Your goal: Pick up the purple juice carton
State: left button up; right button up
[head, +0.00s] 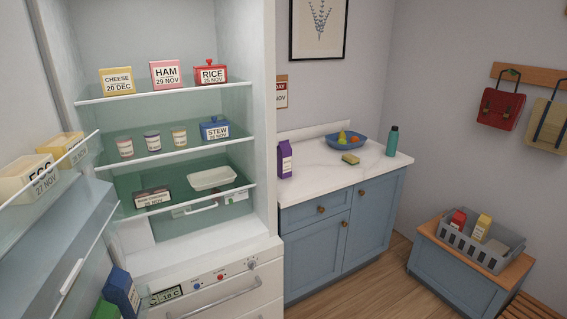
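The purple juice carton (285,159) stands upright on the white counter (330,172), at its left end beside the fridge's right side wall. It has a pale label on its front. Neither of my grippers shows in the head view, and nothing touches the carton.
The fridge (262,120) stands open, with labelled boxes on glass shelves. Its door (45,245) juts out at left. A blue fruit bowl (347,141), a sponge (350,159) and a teal bottle (392,141) stand on the counter. A grey crate (457,243) sits on a bench at right.

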aim_at(285, 149)
jog(key=i+l+u, duration=0.3)
jog(key=i+l, duration=0.25)
jog(key=i+l+u, duration=0.3)
jog(key=i+l, duration=0.2)
jog(key=l, duration=0.15)
